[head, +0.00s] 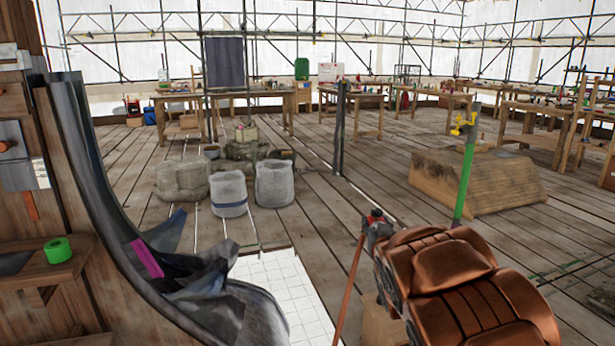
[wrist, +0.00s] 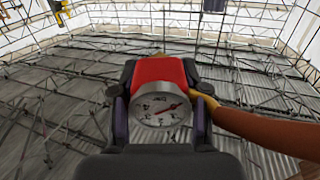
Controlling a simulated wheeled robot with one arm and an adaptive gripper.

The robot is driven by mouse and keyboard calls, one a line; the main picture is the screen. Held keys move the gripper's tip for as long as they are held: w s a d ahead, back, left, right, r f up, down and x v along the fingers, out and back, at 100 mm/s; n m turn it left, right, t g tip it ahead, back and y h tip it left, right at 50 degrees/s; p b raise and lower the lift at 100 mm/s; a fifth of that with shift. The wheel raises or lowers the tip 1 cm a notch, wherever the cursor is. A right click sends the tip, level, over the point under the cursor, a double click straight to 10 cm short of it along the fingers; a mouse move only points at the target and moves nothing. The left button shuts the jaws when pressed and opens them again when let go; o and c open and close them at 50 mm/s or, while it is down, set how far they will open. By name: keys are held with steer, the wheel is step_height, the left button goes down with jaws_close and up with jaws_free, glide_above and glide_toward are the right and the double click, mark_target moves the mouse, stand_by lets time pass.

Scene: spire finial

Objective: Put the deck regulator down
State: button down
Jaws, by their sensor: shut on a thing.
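The deck regulator (wrist: 160,70) has a red body with a round white gauge on its near side. In the wrist view my gripper (wrist: 160,92) is shut on it, with one dark finger on each side. A brown-orange hose (wrist: 255,130) runs off to the right from a brass fitting beside it. In the head view my gripper (head: 376,232) is low, right of centre, with the regulator's red top (head: 375,215) showing at its tip. The hose (head: 349,290) hangs down beside it. The regulator's underside is hidden, and it appears held up in the air.
Grey sacks (head: 274,184) and stone blocks (head: 181,180) stand on the plank deck at centre left. A wooden block (head: 480,185) and green post (head: 467,175) stand right. A white grid sheet (head: 280,290) lies near. Workbenches (head: 265,97) line the back.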

step_height(320, 180, up, 21)
steer(key=p, duration=1.9)
steer(key=shift+f, duration=0.2)
steer(key=shift+w, duration=0.1)
